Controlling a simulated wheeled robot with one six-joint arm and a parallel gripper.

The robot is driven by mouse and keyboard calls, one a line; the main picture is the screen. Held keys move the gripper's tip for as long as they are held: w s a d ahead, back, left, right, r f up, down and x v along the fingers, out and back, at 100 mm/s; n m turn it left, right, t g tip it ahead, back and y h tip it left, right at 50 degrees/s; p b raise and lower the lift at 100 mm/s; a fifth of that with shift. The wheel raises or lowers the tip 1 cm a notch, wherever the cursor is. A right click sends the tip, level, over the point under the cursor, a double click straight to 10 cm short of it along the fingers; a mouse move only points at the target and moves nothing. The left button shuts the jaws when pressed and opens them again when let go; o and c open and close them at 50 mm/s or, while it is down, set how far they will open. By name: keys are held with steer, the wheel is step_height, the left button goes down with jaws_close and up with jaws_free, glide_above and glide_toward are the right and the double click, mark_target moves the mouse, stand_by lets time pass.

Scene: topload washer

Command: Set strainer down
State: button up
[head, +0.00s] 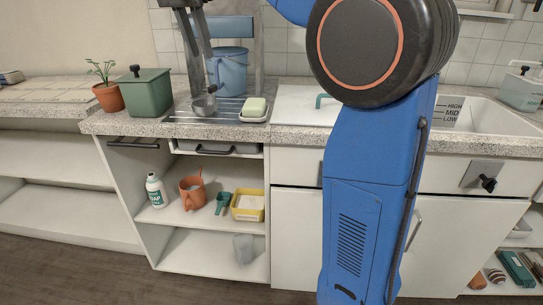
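The strainer (204,106) is a small grey metal cup with a thin handle rising from it. It is at the left part of the ribbed metal drainboard (228,118) on the counter. The upper part of my gripper is cut off by the frame.
A green lidded box (148,95) and potted plant (108,97) stand left. My blue arm hides part of the counter and sink (480,118).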

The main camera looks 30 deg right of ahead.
steer(key=s+d+f+n+t+y, duration=0.1)
steer(key=s+f+n, duration=0.3)
steer(key=s+f, duration=0.6)
steer(key=s+d+f+n+t, duration=0.1)
steer(key=s+d+f+n, duration=0.3)
steer(key=s+f, duration=0.7)
steer(key=s+d+f+n+t+y, duration=0.1)
steer(key=s+d+f+n, duration=0.1)
steer(key=s+f, duration=0.8)
step_height(320, 180, down, 4)
steer(key=shift+s+d+r+n+y, duration=0.25)
steer(key=shift+s+n+y, duration=0.1)
steer(key=shift+n, duration=0.55)
